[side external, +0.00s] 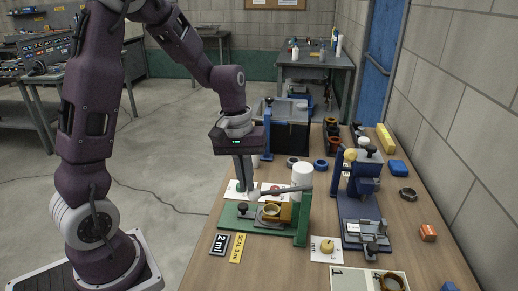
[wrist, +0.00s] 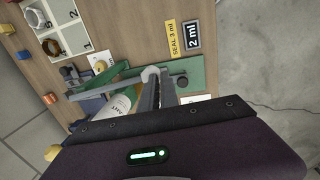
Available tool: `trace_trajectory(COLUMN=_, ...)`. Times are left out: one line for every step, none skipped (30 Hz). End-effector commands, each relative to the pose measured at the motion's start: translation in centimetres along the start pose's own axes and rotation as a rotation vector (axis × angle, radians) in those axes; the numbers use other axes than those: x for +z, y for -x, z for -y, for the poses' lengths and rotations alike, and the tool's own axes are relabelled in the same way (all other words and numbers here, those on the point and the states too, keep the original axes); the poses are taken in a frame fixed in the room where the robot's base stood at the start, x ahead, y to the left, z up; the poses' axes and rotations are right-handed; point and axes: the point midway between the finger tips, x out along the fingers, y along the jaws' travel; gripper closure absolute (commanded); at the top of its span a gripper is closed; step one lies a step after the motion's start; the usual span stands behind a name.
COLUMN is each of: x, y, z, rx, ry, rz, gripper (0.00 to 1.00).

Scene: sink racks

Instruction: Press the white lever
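A green fixture (side external: 231,219) stands on the wooden table with a long grey lever (side external: 285,190) across its top. This bar is the closest match I see to a white lever; it looks grey here. In the wrist view, the grey bar (wrist: 97,91) runs left from near my fingers beside the green base (wrist: 190,75). My gripper (side external: 243,186) points down near the fixture's left end, left of the bar. Its fingers (wrist: 156,74) look closed together with nothing between them. Whether they touch the bar cannot be told.
A white bottle (side external: 303,174) stands close behind the fixture. A blue press (side external: 365,208) stands to the right. Labels (side external: 219,244) lie in front, and a numbered tray (side external: 350,278) is at the near edge.

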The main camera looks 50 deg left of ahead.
Motion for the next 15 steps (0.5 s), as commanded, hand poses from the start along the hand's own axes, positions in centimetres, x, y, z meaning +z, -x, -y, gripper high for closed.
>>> trace_trajectory(x=0.18, y=-0.51, z=0.39, rx=-0.012, ry=0.001, rz=0.010, gripper=1.00)
trace_trajectory(x=0.18, y=-0.54, z=0.40, rx=-0.012, ry=0.001, rz=0.010, gripper=1.00)
trace_trajectory(x=0.19, y=-0.57, z=0.42, rx=-0.013, ry=0.001, rz=0.011, gripper=1.00)
trace_trajectory(x=0.20, y=-0.58, z=0.43, rx=-0.013, ry=0.001, rz=0.011, gripper=1.00)
trace_trajectory(x=0.21, y=-0.58, z=0.44, rx=-0.013, ry=0.001, rz=0.011, gripper=1.00)
trace_trajectory(x=0.22, y=-0.59, z=0.45, rx=-0.013, ry=0.000, rz=0.011, gripper=1.00)
trace_trajectory(x=0.22, y=-0.59, z=0.46, rx=-0.014, ry=0.000, rz=0.011, gripper=1.00)
trace_trajectory(x=0.22, y=-0.60, z=0.47, rx=-0.014, ry=0.000, rz=0.011, gripper=1.00)
trace_trajectory(x=0.23, y=-0.60, z=0.47, rx=-0.014, ry=0.000, rz=0.011, gripper=1.00)
trace_trajectory(x=0.23, y=-0.60, z=0.47, rx=-0.014, ry=0.000, rz=0.011, gripper=1.00)
trace_trajectory(x=0.23, y=-0.60, z=0.47, rx=-0.014, ry=0.000, rz=0.011, gripper=1.00)
trace_trajectory(x=0.23, y=-0.57, z=0.49, rx=-0.014, ry=0.000, rz=0.011, gripper=1.00)
trace_trajectory(x=0.21, y=-0.48, z=0.51, rx=-0.014, ry=0.000, rz=0.011, gripper=1.00)
trace_trajectory(x=0.20, y=-0.33, z=0.56, rx=-0.014, ry=0.000, rz=0.010, gripper=1.00)
trace_trajectory(x=0.18, y=0.04, z=0.68, rx=-0.013, ry=0.001, rz=0.010, gripper=1.00)
